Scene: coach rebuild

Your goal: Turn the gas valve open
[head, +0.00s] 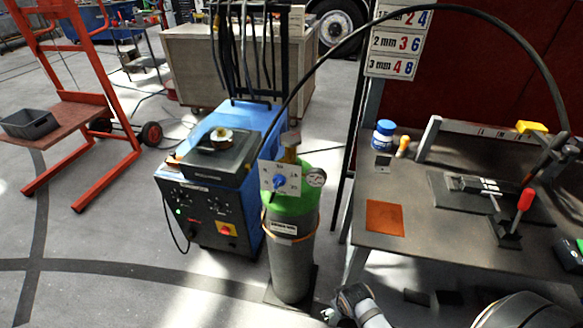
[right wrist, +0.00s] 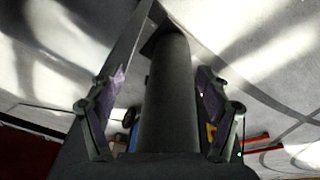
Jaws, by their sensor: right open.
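The gas cylinder (head: 292,262) stands upright, grey with a green shoulder. Near its top is a white plate with a blue valve knob (head: 279,182), and a round gauge (head: 316,177) sits to the right. A part of my right arm shows low in the head view, right of the cylinder's foot; the fingers are not clear there. In the right wrist view my right gripper (right wrist: 160,80) is open, its fingers either side of a dark upright body (right wrist: 167,100) that looks like the cylinder; contact cannot be told. The knob is hidden in that view. My left gripper is not in view.
A blue welding machine (head: 200,212) stands just left of the cylinder. A workbench (head: 450,240) with tools, a blue-lidded jar (head: 383,134) and an orange cloth (head: 384,217) is on the right. A black hose (head: 400,20) arches overhead. A red trolley (head: 120,110) stands left.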

